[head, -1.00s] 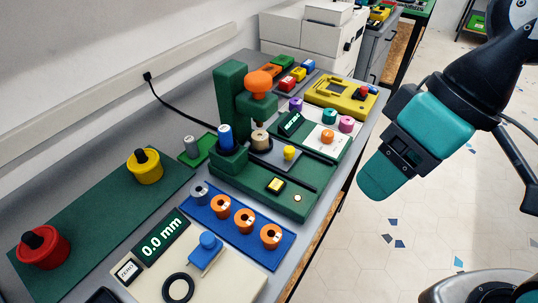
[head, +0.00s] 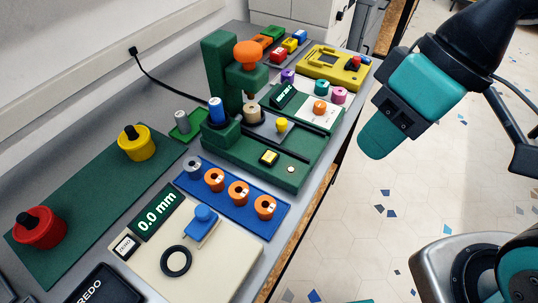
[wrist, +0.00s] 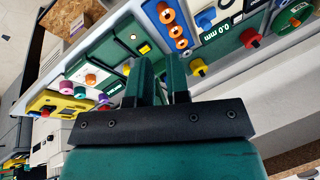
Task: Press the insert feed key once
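The green press (head: 218,70) stands on the bench, with an orange knob (head: 247,54) on its head. On its base is a small yellow key (head: 269,158) in a dark frame, likely the insert feed key; I can read no label on it. It also shows in the wrist view (wrist: 145,48). A pale round button or lamp (head: 291,169) sits beside it. My gripper (head: 374,142) is off to the right of the bench, over the floor side, apart from the press. In the wrist view its two fingers (wrist: 162,75) stand slightly apart with nothing between them.
In front of the press lies a blue tray (head: 274,222) with several rings. Nearer is a cream gauge (head: 225,257) reading 0.0 mm. A yellow device (head: 336,65) and a white-topped unit (head: 318,108) stand farther back.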

